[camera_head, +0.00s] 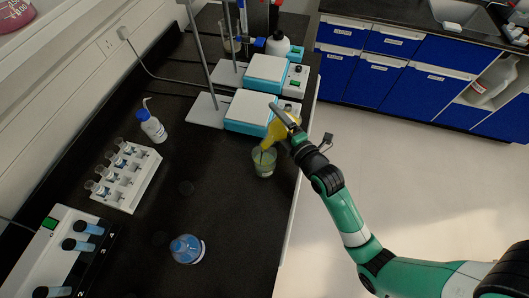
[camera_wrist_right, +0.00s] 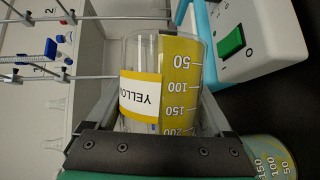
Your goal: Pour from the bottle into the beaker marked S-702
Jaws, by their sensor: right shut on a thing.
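My right gripper (camera_head: 284,124) is shut on a clear graduated beaker of yellow liquid (camera_head: 272,131). In the right wrist view the held beaker (camera_wrist_right: 172,55) lies strongly tilted between the fingers, its yellow label partly reading "YELLO". The held beaker is over a second glass beaker (camera_head: 264,163), which stands on the black bench near its right edge and holds some greenish-yellow liquid. The standing beaker also shows in the right wrist view (camera_wrist_right: 268,160), low at the right. No S-702 mark is readable. I cannot tell whether liquid is flowing. My left gripper is not in view.
Hotplate stirrers with stands (camera_head: 250,112) are just behind. A blue-capped wash bottle (camera_head: 152,126), a white rack of small vessels (camera_head: 128,178) and a blue-liquid container (camera_head: 187,249) stand on the bench. A tube block (camera_head: 62,245) is front left. The bench middle is clear.

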